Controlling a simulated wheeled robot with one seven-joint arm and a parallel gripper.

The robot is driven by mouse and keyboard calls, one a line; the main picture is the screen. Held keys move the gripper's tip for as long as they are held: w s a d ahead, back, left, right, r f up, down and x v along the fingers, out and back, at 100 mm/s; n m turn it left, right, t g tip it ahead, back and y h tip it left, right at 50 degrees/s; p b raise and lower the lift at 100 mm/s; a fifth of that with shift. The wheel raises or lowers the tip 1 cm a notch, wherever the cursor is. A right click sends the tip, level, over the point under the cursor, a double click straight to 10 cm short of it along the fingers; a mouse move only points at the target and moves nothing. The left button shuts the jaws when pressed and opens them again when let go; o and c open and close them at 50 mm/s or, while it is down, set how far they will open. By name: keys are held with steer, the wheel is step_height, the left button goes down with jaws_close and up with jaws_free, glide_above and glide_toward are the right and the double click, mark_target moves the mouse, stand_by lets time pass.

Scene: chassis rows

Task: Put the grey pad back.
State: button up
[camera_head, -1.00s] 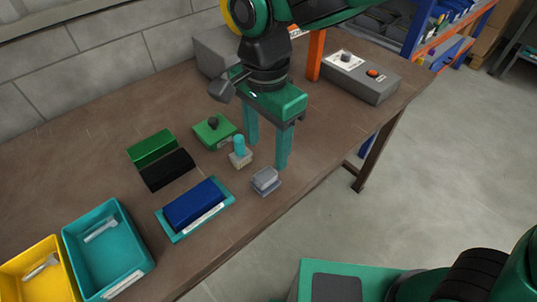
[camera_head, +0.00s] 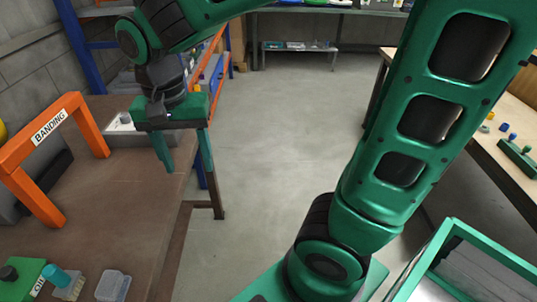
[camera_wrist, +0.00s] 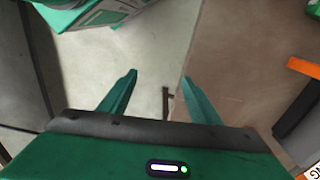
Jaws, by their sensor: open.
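A small pale grey block (camera_head: 113,286) sits on the brown bench at the lower left of the head view. I cannot tell for certain whether it is the grey pad; no other clear grey pad shows. My gripper (camera_head: 187,168) hangs fingers down near the bench's right edge, well beyond the grey block. In the wrist view my gripper (camera_wrist: 160,77) has its fingers apart with nothing between them, above the bench edge and floor.
An orange BANDING arch (camera_head: 58,140) stands left of my gripper, with a grey control box (camera_head: 122,128) behind. A teal peg (camera_head: 55,275) and green knobbed block (camera_head: 22,280) sit beside the grey block. A green-rimmed tray (camera_head: 500,255) is lower right.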

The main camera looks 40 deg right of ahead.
steer(key=s+d+f, duration=0.1)
steer(key=s+d, duration=0.3)
steer(key=d, duration=0.3)
steer(key=s+d+f, duration=0.1)
steer(key=s+d, duration=0.4)
steer(key=d, duration=0.3)
steer(key=s+d+f+n, duration=0.1)
steer(key=s+d, duration=0.4)
steer(key=d, duration=0.3)
steer(key=shift+s+d+f+y, duration=0.15)
steer(key=shift+s+f+y, duration=0.15)
steer(key=shift+y, duration=0.1)
steer(key=shift+w+f, duration=0.25)
steer(key=shift+w, duration=0.4)
